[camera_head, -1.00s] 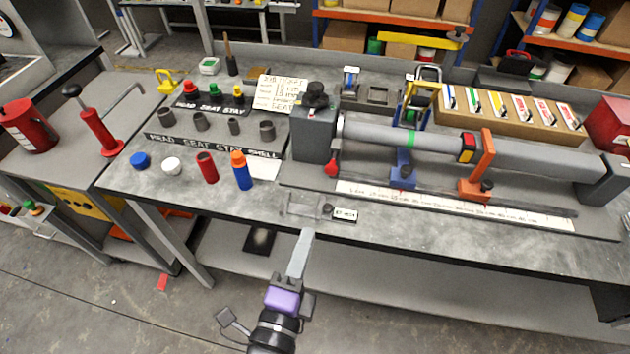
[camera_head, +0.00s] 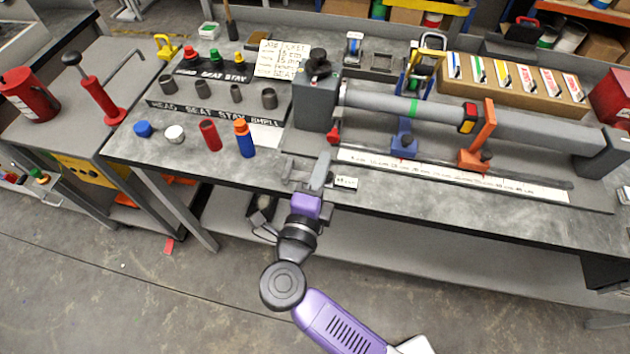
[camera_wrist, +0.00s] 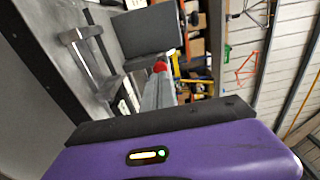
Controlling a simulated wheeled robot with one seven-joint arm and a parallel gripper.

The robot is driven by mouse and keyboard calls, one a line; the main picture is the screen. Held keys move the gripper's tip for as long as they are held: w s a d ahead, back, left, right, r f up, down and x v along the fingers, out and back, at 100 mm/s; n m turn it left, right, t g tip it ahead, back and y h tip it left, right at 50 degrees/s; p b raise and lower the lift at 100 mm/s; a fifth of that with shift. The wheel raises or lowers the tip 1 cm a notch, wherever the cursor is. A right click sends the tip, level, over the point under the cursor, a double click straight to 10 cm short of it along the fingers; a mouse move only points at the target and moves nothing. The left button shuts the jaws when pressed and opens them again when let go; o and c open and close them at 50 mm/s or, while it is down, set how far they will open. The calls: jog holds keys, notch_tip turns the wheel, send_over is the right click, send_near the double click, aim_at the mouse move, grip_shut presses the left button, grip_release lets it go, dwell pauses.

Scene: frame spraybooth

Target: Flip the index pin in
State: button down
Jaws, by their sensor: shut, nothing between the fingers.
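The grey headstock block (camera_head: 316,103) with a black knob on top stands at the left end of the long tube fixture. A small red knob (camera_head: 333,135), which looks like the index pin's handle, sits low at its front right; it shows in the wrist view (camera_wrist: 160,66) just beyond the fingertips. My gripper (camera_head: 322,168) is shut and empty, with its grey fingers over the bench's front edge, below the red knob and apart from it in the head view. The fingers also show in the wrist view (camera_wrist: 158,92). Contact there cannot be told.
A grey bracket (camera_head: 291,176) on the front edge is close left of my fingers, with a small label (camera_head: 346,183) to the right.

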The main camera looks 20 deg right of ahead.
aim_at(331, 139)
jog(key=shift+p+x, duration=0.3)
jog(key=shift+x, duration=1.6)
jog(key=shift+w+d, duration=0.1)
jog(key=shift+p+x, duration=0.35)
jog(key=shift+x, duration=0.6)
jog(key=shift+w+r, duration=0.1)
